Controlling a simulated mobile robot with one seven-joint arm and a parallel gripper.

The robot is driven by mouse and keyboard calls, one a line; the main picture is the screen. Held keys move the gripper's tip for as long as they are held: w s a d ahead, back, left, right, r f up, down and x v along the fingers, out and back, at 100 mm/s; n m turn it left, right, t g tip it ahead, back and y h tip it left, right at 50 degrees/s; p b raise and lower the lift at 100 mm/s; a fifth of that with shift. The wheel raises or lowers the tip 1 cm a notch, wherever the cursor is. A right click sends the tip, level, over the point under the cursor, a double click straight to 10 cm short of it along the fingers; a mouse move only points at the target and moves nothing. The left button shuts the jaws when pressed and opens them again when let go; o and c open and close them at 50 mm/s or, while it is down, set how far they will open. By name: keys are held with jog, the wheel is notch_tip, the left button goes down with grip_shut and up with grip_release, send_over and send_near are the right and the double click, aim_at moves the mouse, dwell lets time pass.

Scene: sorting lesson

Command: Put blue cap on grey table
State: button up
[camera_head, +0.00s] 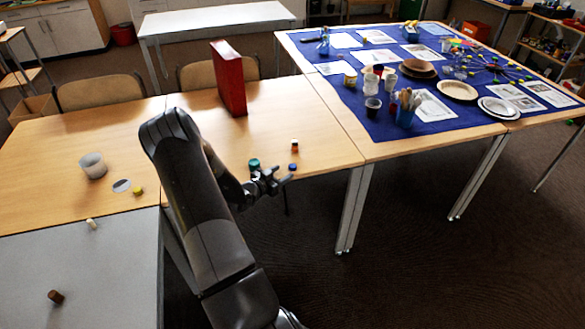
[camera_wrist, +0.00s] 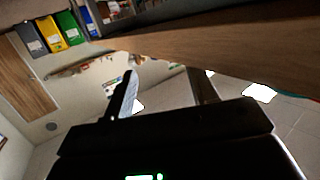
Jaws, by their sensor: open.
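A small blue cap (camera_head: 293,167) is at the front edge of the wooden table in the head view, just right of my gripper (camera_head: 270,178). I cannot tell whether it touches a finger. My gripper is open at that table's front edge. In the wrist view the fingers (camera_wrist: 163,85) stand apart with nothing between them, and no blue cap shows there. The grey table (camera_head: 110,280) is at the lower left, with a small white piece (camera_head: 91,224) and a brown cylinder (camera_head: 56,297) on it.
A teal round piece (camera_head: 254,162) is just left of the gripper, and a small brown-and-white piece (camera_head: 294,146) lies behind. A red box (camera_head: 228,78) stands upright on the wooden table (camera_head: 290,110).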

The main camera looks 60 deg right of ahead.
aim_at(291, 167)
jog(key=x, duration=0.5)
jog(key=shift+d, duration=0.2)
jog(key=c, duration=1.1)
grip_shut()
jog(key=shift+r, duration=0.2)
